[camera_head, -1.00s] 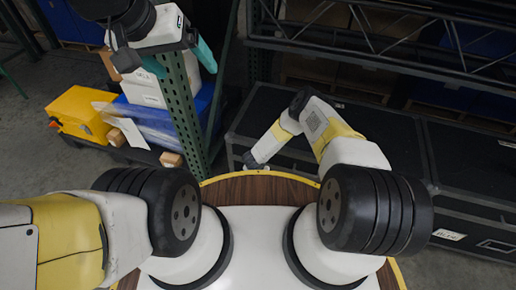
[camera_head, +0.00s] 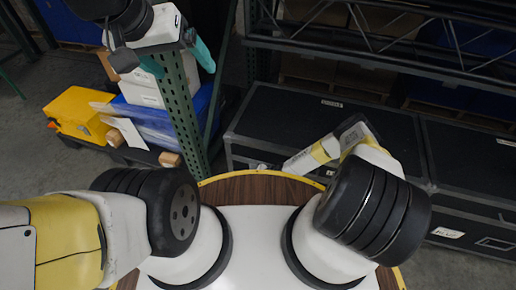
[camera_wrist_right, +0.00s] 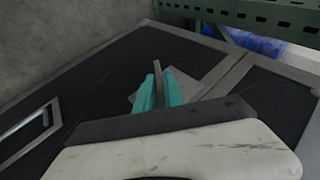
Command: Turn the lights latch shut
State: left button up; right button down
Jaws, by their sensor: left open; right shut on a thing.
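My right gripper (camera_wrist_right: 158,92), with teal fingers, is shut on a thin grey upright piece (camera_wrist_right: 157,70) in the right wrist view. This piece looks like the latch's handle. A lighter grey plate (camera_wrist_right: 192,90) lies behind the fingers on a black case panel with metal edges (camera_wrist_right: 95,75). The turn of the latch cannot be told. In the head view the right gripper is hidden beyond my arm, near the front of the black case (camera_head: 290,120). My left gripper (camera_head: 178,62) is open and empty at the upper left, in front of a green rack post.
Another black case (camera_head: 470,170) stands at the right. A metal rack (camera_head: 400,60) rises behind. A recessed handle (camera_wrist_right: 28,132) shows in the right wrist view.

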dwell(0.4)
jog(key=c, duration=1.6)
grip_release()
jog(key=shift+o, duration=0.2)
jog(key=shift+r, duration=0.1)
jog(key=v, duration=0.7)
jog(key=shift+s+d+r, duration=0.2)
jog(key=shift+s, duration=0.05)
